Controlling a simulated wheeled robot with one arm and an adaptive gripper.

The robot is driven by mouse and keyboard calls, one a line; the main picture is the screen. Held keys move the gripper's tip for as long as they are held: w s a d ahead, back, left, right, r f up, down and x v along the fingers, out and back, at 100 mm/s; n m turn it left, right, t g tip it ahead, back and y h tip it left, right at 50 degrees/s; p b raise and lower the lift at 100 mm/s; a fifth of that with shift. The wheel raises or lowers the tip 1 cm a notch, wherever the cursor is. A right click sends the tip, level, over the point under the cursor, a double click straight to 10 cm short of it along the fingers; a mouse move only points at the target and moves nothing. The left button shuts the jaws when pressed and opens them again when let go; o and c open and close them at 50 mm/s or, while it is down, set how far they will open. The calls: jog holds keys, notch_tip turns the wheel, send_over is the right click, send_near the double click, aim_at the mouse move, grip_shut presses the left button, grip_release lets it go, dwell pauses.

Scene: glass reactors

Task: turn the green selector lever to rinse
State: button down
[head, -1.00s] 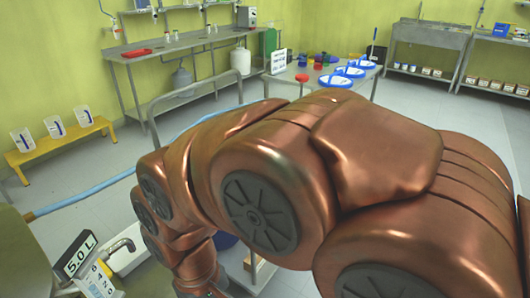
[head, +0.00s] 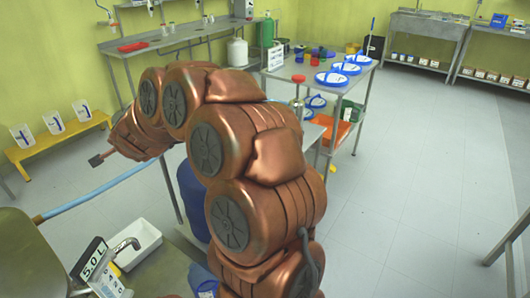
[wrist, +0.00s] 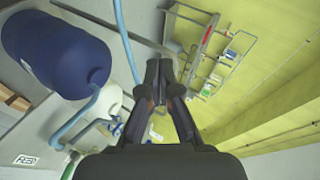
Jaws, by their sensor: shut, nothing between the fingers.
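I cannot make out a green selector lever or a rinse mark in either view. My gripper (head: 97,160) is at the left in the head view, held in the air over the floor and pointing left. In the wrist view my gripper (wrist: 160,68) has its fingers together with nothing between them. It touches nothing that I can see.
A steel vessel (head: 32,255) with a 5.0 L sign (head: 92,262) and a metal tap stands at lower left. A blue hose (head: 95,194) runs past my arm. A blue drum (wrist: 50,50) is near.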

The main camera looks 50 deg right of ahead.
jog(key=s+d+f+m+g+h, duration=0.2)
jog(key=d+f+m+h, duration=0.1)
jog(key=d, duration=0.4)
jog(key=s+d+f+m+g+h, duration=0.1)
jog(key=d+f+m+g+h, duration=0.1)
jog(key=d+m, duration=0.35)
jog(key=s+d+f+m+g+h, duration=0.2)
jog(key=d+f+h, duration=0.1)
jog(key=d, duration=0.6)
jog(key=s+d+f+m+g+h, duration=0.1)
jog(key=s+d+f+m+g, duration=0.2)
jog(key=s+d+g, duration=0.35)
jog(key=s+d+f+m+g+h, duration=0.1)
jog(key=s+d+f+m+g, duration=0.25)
jog(key=s, duration=0.65)
jog(key=shift+w+d+f+p+x, duration=0.1)
jog(key=shift+w+p+x, duration=0.4)
jog(key=shift+x, duration=1.55)
jog(key=shift+w+d+f+p+x, duration=0.15)
jog(key=shift+w+p+x, duration=0.4)
jog(key=shift+x, duration=1.5)
jog(key=shift+w+d+r+p+x, duration=0.1)
jog(key=shift+w+p+x, duration=0.4)
jog(key=shift+x, duration=1.55)
jog(key=shift+s, duration=0.15)
